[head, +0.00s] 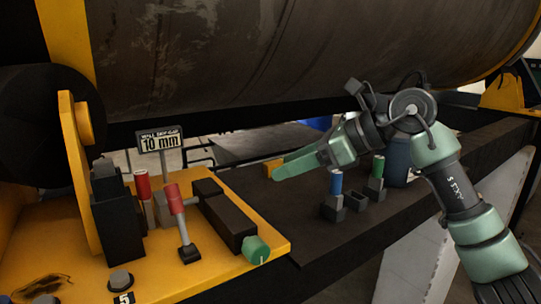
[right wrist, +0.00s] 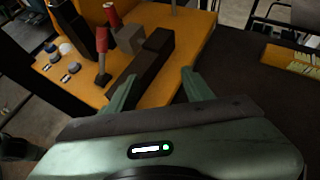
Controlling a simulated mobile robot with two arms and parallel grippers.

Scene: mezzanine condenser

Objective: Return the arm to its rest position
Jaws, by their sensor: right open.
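My right arm reaches in from the right in the head view, bent at the elbow. Its green gripper (head: 290,168) hangs above the dark bench top, pointing left. In the right wrist view its two fingers (right wrist: 156,92) stand apart with nothing held between them. My left gripper does not show.
A large dark cylinder (head: 270,50) spans the top. A blue-capped piece (head: 336,184) and a green-capped piece (head: 378,168) stand on the dark bench (head: 300,215) below my right arm. A "10 mm" sign (head: 160,140) rises behind the levers on the yellow plate (head: 210,270).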

